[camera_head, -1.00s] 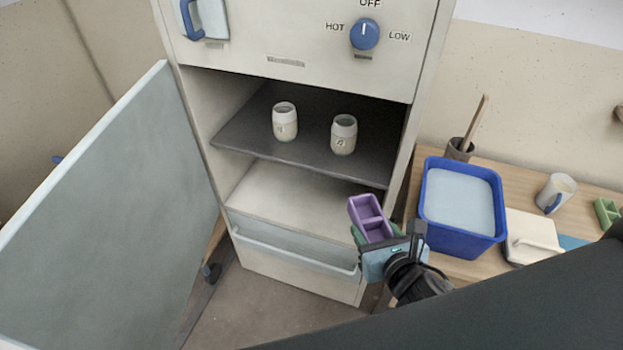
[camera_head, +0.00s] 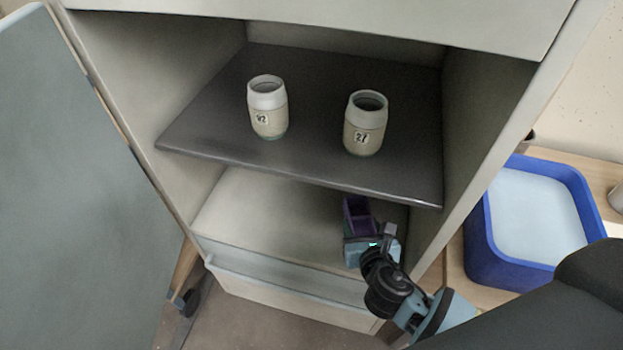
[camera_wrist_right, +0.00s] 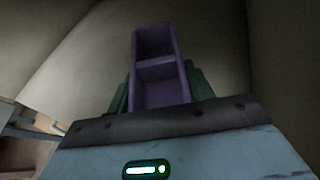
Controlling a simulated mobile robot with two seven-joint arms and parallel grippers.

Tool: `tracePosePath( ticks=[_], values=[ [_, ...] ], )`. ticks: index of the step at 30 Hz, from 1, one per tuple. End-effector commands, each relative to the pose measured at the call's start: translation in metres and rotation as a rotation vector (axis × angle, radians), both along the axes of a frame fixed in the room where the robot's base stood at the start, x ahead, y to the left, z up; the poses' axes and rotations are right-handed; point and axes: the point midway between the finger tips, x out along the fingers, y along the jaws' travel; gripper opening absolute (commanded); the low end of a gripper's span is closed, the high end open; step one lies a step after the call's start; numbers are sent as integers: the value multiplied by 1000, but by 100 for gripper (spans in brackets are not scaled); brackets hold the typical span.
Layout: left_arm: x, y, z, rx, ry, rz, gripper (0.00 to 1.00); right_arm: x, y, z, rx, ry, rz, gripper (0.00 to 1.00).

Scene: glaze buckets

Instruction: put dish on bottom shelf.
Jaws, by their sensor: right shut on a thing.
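The purple dish (camera_head: 357,218), a small two-compartment tray, is held by my right gripper (camera_head: 362,236) inside the lower space of the cabinet. It sits below the dark upper shelf, over the right part of the pale bottom shelf (camera_head: 262,215). In the right wrist view the dish (camera_wrist_right: 158,70) stretches forward from the gripper (camera_wrist_right: 158,97), with green finger parts on both sides of it. I cannot tell whether the dish touches the bottom shelf. My left gripper is not in view.
The dark upper shelf (camera_head: 215,128) carries two labelled jars (camera_head: 267,107) and (camera_head: 365,124). The open cabinet door (camera_head: 75,190) stands at the left. A blue bucket (camera_head: 535,215) stands on the table at the right. The bottom shelf's left part is clear.

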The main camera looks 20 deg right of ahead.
Motion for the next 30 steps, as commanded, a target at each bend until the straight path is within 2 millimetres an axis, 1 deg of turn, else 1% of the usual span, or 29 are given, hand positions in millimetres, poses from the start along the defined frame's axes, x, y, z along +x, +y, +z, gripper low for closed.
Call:
tracePosePath(
  ticks=[7,10,24,27,30],
  values=[
    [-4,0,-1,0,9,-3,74,6,1,0,2,-4,-2,14],
    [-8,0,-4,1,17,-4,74,16,5,-2,2,-4,-3,14],
    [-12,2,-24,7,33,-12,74,110,51,-13,3,-2,-2,14],
    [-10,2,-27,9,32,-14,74,126,58,-15,2,-2,-2,14],
    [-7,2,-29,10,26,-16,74,136,63,-16,2,-2,-2,14]
  ],
)
